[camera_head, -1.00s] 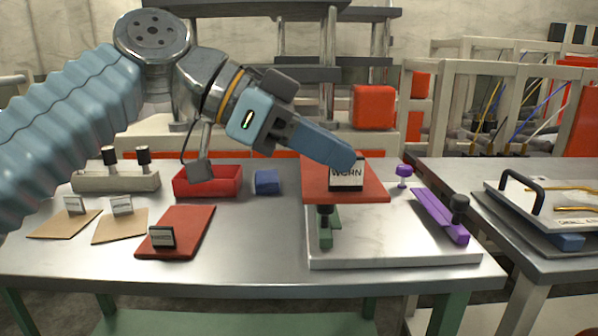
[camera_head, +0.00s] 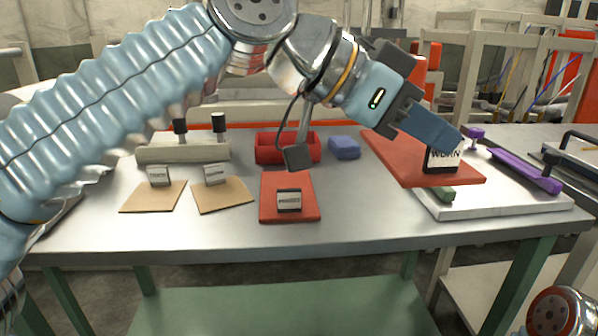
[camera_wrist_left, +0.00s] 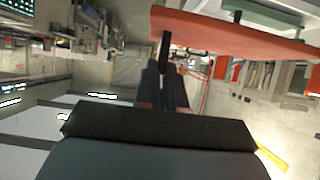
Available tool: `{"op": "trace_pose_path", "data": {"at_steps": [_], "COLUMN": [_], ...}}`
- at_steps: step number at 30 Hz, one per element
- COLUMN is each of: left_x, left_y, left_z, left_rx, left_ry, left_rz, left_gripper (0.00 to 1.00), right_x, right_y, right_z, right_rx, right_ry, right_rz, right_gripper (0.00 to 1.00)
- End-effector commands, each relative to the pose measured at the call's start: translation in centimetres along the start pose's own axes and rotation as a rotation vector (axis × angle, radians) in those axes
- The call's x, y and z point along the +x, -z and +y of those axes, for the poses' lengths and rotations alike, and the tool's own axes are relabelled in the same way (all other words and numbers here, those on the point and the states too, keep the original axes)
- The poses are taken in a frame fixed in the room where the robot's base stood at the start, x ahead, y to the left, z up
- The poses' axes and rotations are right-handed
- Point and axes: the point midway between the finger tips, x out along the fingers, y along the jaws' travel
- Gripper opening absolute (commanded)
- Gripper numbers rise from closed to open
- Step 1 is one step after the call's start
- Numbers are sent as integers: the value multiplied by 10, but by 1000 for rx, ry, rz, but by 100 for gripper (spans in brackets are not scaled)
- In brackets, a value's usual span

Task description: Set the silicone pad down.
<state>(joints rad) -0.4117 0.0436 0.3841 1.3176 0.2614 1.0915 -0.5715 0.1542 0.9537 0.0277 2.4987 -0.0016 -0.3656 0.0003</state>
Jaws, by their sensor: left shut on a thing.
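My left gripper (camera_head: 440,138) is shut on the black-based tag marked WORN (camera_head: 441,158), which stands on a flat red pad (camera_head: 405,160). The pad looks level and hangs over the left part of a white marble-like slab (camera_head: 500,205). A green clamp bar (camera_head: 440,193) shows under its front edge. In the left wrist view, the pad (camera_wrist_left: 225,32) spans the top and its dark tag sits at the fingertips (camera_wrist_left: 166,70). Any gap below the pad is hard to judge. My right gripper is not in view.
A second red pad (camera_head: 270,207) with a tag lies on the metal table (camera_head: 345,215), beside two tan sheets (camera_head: 150,198). A red tray (camera_head: 268,152), blue block (camera_head: 344,147) and grey holder (camera_head: 180,152) stand behind. A purple bar (camera_head: 525,172) lies on the slab's right side.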

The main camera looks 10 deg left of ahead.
Motion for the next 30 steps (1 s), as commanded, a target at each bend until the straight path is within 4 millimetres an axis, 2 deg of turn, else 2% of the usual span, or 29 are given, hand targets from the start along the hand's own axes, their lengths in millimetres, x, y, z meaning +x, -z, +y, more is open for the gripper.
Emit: {"op": "trace_pose_path", "data": {"at_steps": [4,11,12,15,22,26,30], "left_x": [-1,-2,1,5,10,16,27], "left_y": [-14,-48,-57,-74,-91,-110,-129], "left_z": [-26,-88,-94,-106,-121,-136,-132], "left_rx": [-7,-7,-6,-5,-3,-6,-2], "left_ry": [4,4,2,1,1,2,0], "left_rz": [0,-2,-2,-1,0,-1,0], "left_gripper": [0,0,0,0,0,0,0], "right_x": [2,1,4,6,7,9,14], "right_y": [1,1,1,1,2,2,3], "right_z": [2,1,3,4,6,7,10], "right_rx": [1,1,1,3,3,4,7], "right_ry": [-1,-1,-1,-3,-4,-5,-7], "right_rz": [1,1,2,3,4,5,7], "right_gripper": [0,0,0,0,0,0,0]}}
